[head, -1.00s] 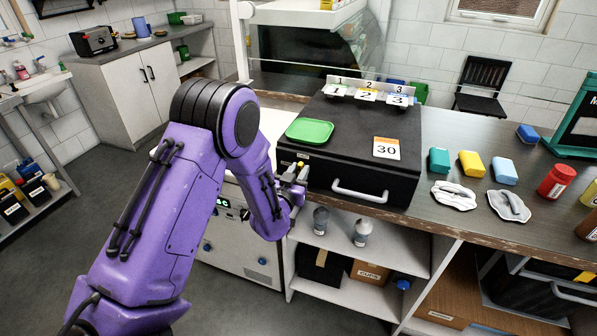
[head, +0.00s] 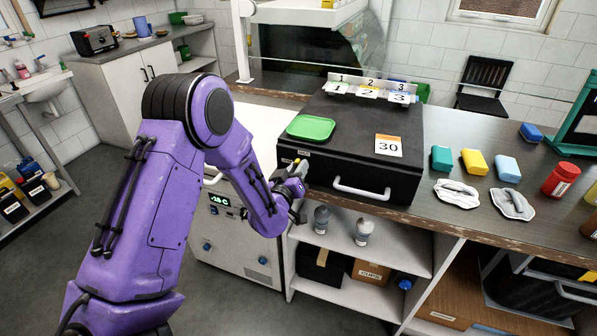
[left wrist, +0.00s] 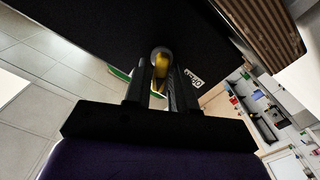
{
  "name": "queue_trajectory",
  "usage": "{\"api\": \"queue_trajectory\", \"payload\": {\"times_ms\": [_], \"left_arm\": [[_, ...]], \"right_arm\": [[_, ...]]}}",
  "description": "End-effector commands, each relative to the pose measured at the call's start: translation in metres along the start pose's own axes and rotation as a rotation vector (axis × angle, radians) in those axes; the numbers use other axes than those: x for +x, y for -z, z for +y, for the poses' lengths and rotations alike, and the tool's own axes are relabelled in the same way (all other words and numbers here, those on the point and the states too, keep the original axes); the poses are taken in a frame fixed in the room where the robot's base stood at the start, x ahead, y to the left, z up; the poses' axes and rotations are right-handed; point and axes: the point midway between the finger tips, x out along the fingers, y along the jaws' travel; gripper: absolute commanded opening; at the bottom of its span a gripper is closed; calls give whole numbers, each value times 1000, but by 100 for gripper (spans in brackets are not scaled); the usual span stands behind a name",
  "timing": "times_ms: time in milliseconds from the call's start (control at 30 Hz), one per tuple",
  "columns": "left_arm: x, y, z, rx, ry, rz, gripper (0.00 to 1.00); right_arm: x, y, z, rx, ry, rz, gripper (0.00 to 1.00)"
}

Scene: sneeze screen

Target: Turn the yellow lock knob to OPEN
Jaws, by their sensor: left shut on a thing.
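The yellow lock knob (left wrist: 161,63) is on the front-left side of the black box (head: 352,130), which stands on the counter. In the left wrist view it sits in a round fitting between the two dark fingers. My left gripper (left wrist: 161,88) is shut on the knob. In the head view my left gripper (head: 296,176) is at the box's left end and covers most of the knob. A small white label (left wrist: 194,79) is beside the knob; its lettering is too small to read surely. My right gripper is not in view.
On the box lie a green tray (head: 310,128), a card reading 30 (head: 388,146) and a numbered rack (head: 368,91). A white handle (head: 361,190) sticks out from the box's front. Coloured blocks and cloths lie to its right. Bottles (head: 322,218) stand on the shelf below.

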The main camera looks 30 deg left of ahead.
Motion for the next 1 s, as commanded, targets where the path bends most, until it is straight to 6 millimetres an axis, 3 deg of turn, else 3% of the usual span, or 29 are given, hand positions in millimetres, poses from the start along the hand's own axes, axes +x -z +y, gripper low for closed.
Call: {"api": "queue_trajectory", "payload": {"times_ms": [1000], "left_arm": [[0,-5,-10,-923,0,2,0]], "right_arm": [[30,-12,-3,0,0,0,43]]}}
